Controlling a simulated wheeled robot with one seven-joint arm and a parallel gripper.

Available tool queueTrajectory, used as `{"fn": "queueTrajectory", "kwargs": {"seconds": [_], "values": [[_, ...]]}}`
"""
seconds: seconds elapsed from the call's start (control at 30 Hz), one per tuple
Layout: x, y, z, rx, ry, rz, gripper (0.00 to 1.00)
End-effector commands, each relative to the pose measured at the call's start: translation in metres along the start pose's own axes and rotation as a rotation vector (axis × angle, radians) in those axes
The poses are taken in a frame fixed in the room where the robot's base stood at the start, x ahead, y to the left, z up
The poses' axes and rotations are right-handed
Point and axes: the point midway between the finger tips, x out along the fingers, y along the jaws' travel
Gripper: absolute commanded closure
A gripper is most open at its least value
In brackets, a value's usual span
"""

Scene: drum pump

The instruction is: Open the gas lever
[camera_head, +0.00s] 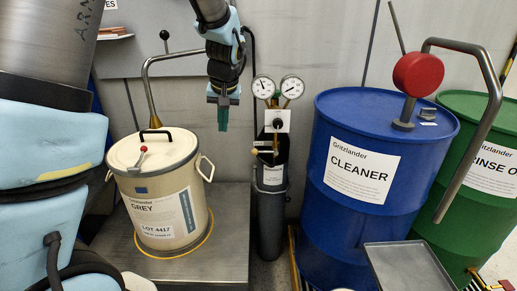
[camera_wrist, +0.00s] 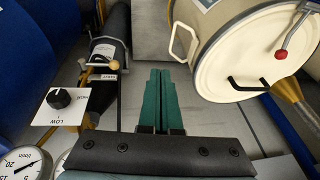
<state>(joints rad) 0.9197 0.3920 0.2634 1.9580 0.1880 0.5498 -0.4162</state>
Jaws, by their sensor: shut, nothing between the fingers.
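A dark gas cylinder (camera_head: 270,215) stands between the cream drum and the blue drum. A small lever with a tan ball end (camera_head: 256,151) sticks out to the left near its top. In the wrist view the lever's ball (camera_wrist: 115,64) is left of my fingers, with a small label beside it. My gripper (camera_head: 222,118) points down, to the left of and above the lever, and apart from it. Its green fingers (camera_wrist: 160,75) are shut together in the wrist view, with nothing between them.
Two gauges (camera_head: 277,88) and a white plate with a black knob (camera_wrist: 61,98) sit above the lever. The cream drum (camera_head: 158,190) has a red-knobbed lever (camera_head: 143,150). A blue drum (camera_head: 335,235) stands close on the right. A bent pipe (camera_head: 150,85) rises behind the cream drum.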

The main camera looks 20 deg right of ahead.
Motion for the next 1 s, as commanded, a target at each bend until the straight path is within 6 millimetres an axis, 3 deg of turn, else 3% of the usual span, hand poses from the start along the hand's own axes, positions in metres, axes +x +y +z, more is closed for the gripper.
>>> {"fn": "queueTrajectory", "kwargs": {"seconds": [0.03,0.2,0.4,0.83,1.0], "values": [[0.003,0.025,-0.008,0.031,0.020,-0.003,1.00],[0.000,0.087,-0.027,0.089,0.080,-0.013,1.00],[-0.005,0.127,-0.036,0.123,0.123,-0.017,1.00],[-0.006,0.133,-0.037,0.127,0.130,-0.018,1.00],[0.006,0.132,-0.038,0.127,0.127,-0.020,1.00]]}}
